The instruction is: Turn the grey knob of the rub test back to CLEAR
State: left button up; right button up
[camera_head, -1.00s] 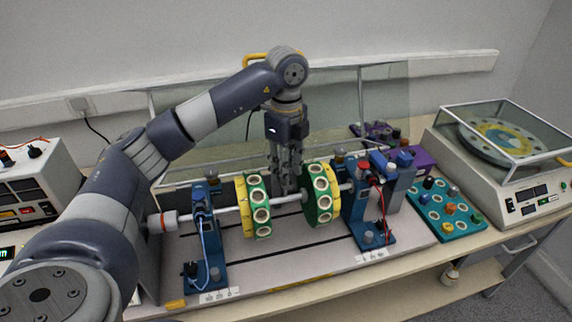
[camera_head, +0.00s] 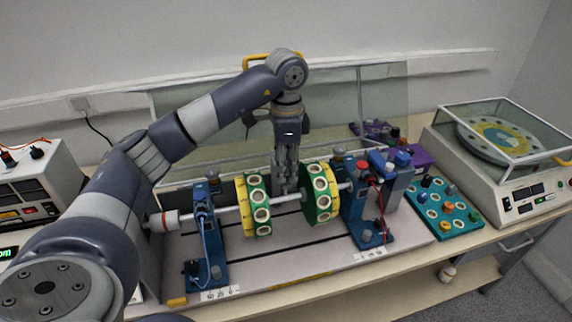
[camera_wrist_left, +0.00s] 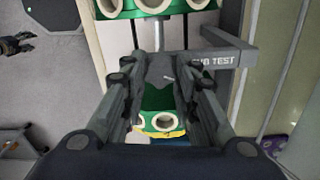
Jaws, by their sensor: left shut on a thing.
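My left gripper (camera_head: 285,188) points straight down behind the shaft, between the two green-and-yellow rotor discs (camera_head: 258,207) (camera_head: 318,194). In the left wrist view its fingers are shut on the grey knob (camera_wrist_left: 169,76), of which a small part with a pale pointer line shows between the fingertips. A grey bracket (camera_wrist_left: 222,60) beside the knob bears the label RUB TEST. The fingers hide most of the knob, and I cannot read a CLEAR mark. In the head view the knob is hidden. My right gripper is not in view.
Blue bearing stands (camera_head: 208,240) (camera_head: 362,215) carry the shaft (camera_head: 285,198) close in front of my left gripper. A clear guard panel (camera_head: 385,110) stands open behind. A teal tray (camera_head: 470,228) of small parts and a balance with a glass cover (camera_head: 500,150) are at right.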

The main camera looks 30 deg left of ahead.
pick_arm(q)
jog(key=shift+f+n, duration=0.1)
jog(key=shift+n, duration=0.3)
jog(key=o, duration=1.1)
jog(key=shift+c, duration=0.2)
notch_tip(320, 180, up, 12)
dwell(0.6)
